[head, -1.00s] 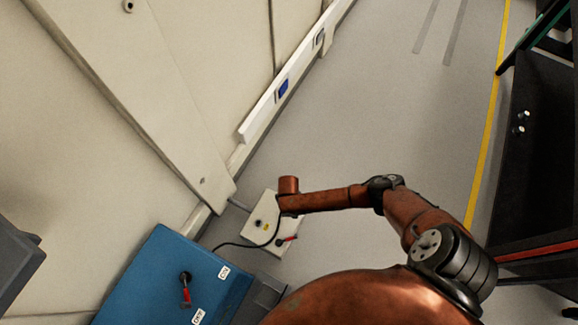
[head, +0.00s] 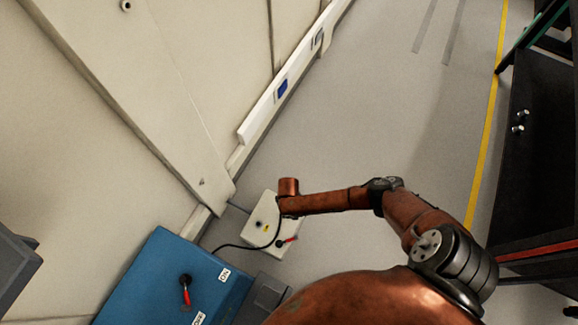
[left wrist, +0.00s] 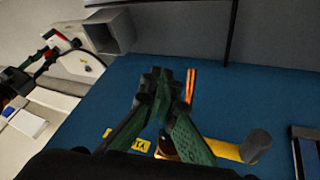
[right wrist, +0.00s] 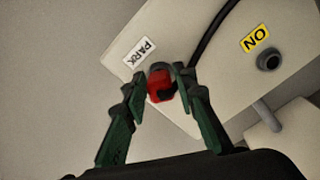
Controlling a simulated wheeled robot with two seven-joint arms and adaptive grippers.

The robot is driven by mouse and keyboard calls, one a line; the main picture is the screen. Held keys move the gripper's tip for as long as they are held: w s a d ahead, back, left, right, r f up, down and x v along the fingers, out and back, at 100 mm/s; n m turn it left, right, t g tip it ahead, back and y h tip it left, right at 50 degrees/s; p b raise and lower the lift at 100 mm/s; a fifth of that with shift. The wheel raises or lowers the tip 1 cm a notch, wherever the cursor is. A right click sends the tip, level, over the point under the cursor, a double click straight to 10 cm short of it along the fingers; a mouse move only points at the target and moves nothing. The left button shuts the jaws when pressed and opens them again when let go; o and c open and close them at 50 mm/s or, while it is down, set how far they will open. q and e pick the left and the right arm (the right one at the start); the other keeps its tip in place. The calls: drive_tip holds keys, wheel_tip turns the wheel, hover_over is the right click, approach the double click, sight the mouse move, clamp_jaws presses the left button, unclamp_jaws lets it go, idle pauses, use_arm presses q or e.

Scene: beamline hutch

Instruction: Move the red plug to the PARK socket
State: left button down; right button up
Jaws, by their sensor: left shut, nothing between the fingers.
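The red plug (right wrist: 160,85) is in the right wrist view beside the PARK label (right wrist: 139,52) on a pale socket box (right wrist: 215,85). The fingers hide the PARK socket, so I cannot tell how deep the plug sits. The socket by the ON label (right wrist: 255,38) is an empty dark round hole (right wrist: 268,61). In the head view the box (head: 262,212) lies under my right wrist. My left gripper (left wrist: 160,78) is shut and empty above a blue surface.
A black cable (right wrist: 207,40) runs across the box; it also shows in the head view (head: 235,246). A blue cabinet (head: 150,270) with a red-handled knob (head: 186,285) stands beside the box. Grey floor (head: 390,100) is open beyond; a dark cart (head: 540,150) stands right.

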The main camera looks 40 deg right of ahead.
drive_tip(key=shift+o, duration=1.4)
wheel_tip(320, 180, up, 12)
